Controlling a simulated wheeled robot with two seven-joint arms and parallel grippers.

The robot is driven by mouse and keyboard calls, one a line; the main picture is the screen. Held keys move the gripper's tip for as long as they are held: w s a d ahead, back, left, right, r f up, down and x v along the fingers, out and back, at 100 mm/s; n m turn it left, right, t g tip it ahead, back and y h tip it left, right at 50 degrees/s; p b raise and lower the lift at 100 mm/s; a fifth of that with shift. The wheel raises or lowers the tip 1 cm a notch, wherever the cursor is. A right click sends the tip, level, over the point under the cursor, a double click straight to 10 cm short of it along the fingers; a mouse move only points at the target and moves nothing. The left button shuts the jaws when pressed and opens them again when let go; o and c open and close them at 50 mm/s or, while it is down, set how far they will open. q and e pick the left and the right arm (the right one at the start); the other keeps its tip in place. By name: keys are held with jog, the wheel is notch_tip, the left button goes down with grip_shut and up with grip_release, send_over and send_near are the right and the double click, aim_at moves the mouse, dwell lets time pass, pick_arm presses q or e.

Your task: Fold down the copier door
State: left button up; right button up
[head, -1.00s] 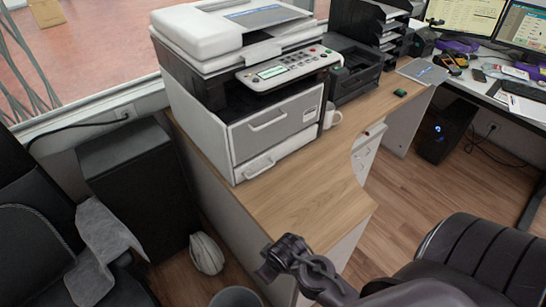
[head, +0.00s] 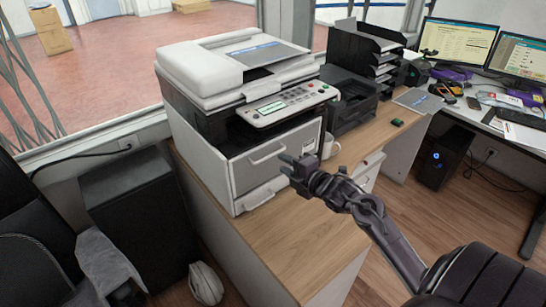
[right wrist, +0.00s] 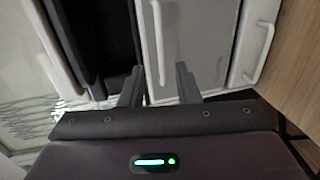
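The copier (head: 232,95) stands on the wooden counter. Its door (head: 290,150) is the grey front panel with a pale bar handle (head: 268,155), and it is upright and closed. The door also fills the middle of the right wrist view (right wrist: 205,45), with its handle (right wrist: 159,40) lying ahead of and between my fingers. My right gripper (head: 288,165) is in front of the door, near the handle's right end. In the right wrist view, the right gripper (right wrist: 158,82) is open, with its two fingers apart and nothing visibly held. My left gripper is not in view.
Below the door is a drawer with its own handle (head: 259,200), which also shows in the right wrist view (right wrist: 262,52). A white mug (head: 329,146) stands right of the copier, close to my right arm. The counter (head: 290,245) in front is clear.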

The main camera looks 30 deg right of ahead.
jog(key=p+x, duration=0.1)
jog(key=x, duration=0.5)
jog(key=shift+w, duration=0.15)
jog(key=shift+f, duration=0.1)
grip_shut()
